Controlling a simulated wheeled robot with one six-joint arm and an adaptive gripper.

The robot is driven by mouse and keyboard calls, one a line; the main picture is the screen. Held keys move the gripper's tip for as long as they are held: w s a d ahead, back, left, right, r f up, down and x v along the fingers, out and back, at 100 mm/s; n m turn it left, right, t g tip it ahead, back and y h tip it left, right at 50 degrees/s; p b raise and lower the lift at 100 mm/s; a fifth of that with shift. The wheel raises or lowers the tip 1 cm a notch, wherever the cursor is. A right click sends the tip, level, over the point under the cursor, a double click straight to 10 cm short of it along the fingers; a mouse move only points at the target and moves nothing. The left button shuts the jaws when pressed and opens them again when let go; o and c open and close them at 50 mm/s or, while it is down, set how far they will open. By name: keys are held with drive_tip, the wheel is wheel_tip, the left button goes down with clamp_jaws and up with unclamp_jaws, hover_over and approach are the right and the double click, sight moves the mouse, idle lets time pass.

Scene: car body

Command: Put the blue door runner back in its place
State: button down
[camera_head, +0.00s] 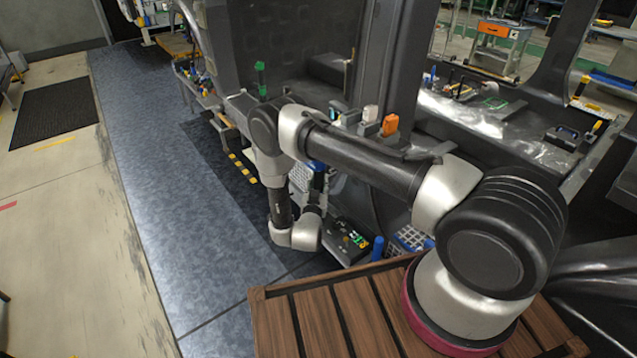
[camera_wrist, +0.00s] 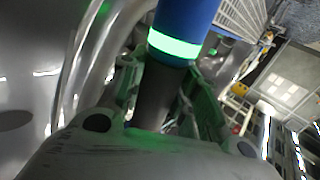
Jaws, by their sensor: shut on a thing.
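The blue door runner (camera_wrist: 184,28) is a blue cylinder with a glowing pale green band and a dark shaft below it. In the wrist view my gripper (camera_wrist: 165,98) is shut on the dark shaft, with the blue part beyond the fingertips. In the head view the blue part (camera_head: 317,166) shows small above my wrist, beside the dark car body and below my forearm. My fingers are mostly hidden there. On the sill stand a green runner (camera_head: 261,80), a white one (camera_head: 370,114) and an orange one (camera_head: 390,125). I cannot make out an empty place for the blue one.
The dark car pillar (camera_head: 378,55) rises behind my arm. The blue-grey floor strip (camera_head: 170,180) to the left is clear.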

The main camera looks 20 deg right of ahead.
drive_tip(key=shift+f, duration=0.6)
drive_tip(key=c, duration=1.1)
unclamp_jaws()
drive_tip(key=shift+o, duration=0.7)
drive_tip(key=shift+f, duration=0.15)
drive_tip(key=v, duration=1.2)
drive_tip(key=shift+v, duration=3.5)
wheel_tip(320, 180, up, 10)
